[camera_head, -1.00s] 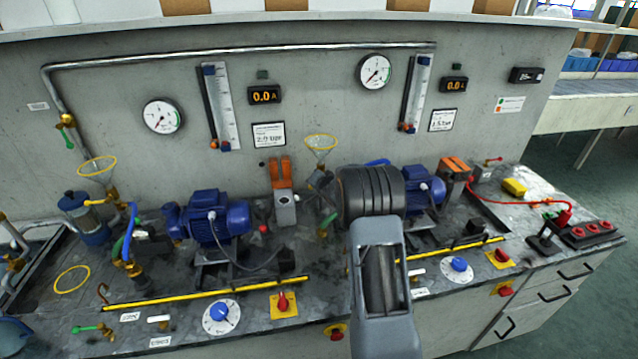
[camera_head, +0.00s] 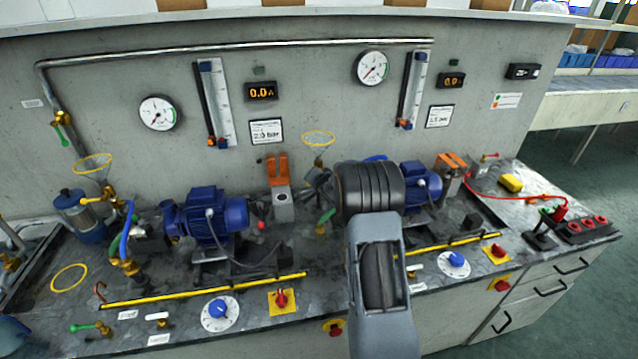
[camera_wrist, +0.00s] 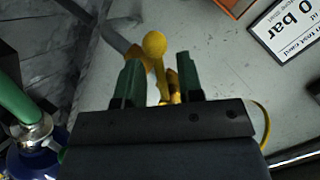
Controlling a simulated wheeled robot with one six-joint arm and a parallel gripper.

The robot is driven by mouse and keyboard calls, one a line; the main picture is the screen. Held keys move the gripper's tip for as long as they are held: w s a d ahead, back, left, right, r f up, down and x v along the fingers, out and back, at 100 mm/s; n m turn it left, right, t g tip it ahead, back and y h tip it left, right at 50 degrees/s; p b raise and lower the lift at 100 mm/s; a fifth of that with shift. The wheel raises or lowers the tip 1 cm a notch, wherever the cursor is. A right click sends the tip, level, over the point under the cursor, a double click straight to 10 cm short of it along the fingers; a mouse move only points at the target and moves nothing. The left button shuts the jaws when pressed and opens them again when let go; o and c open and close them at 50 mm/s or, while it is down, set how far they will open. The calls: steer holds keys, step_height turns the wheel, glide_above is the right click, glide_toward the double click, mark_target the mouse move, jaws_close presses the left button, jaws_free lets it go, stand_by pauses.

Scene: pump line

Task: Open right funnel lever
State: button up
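In the wrist view, a yellow lever with a round ball knob (camera_wrist: 154,44) stands on a brass valve partly hidden by my gripper. My gripper (camera_wrist: 159,62) has two dark green fingers spread apart, with the lever's stem showing between them. I cannot tell whether either finger touches it. In the head view, the right funnel (camera_head: 319,138) has a thin yellow rim and stands against the grey panel. Its rim also shows at the right of my gripper in the wrist view (camera_wrist: 265,122). My arm hides the gripper and the lever in the head view.
A blue pump (camera_head: 215,215) stands left of my arm and another (camera_head: 418,185) right of it. An orange-topped block (camera_head: 279,175) stands near the right funnel. The left funnel (camera_head: 93,163) is farther left.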

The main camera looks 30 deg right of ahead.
steer(key=v, duration=1.3)
steer(key=shift+s, duration=0.1)
steer(key=shift+o, duration=0.2)
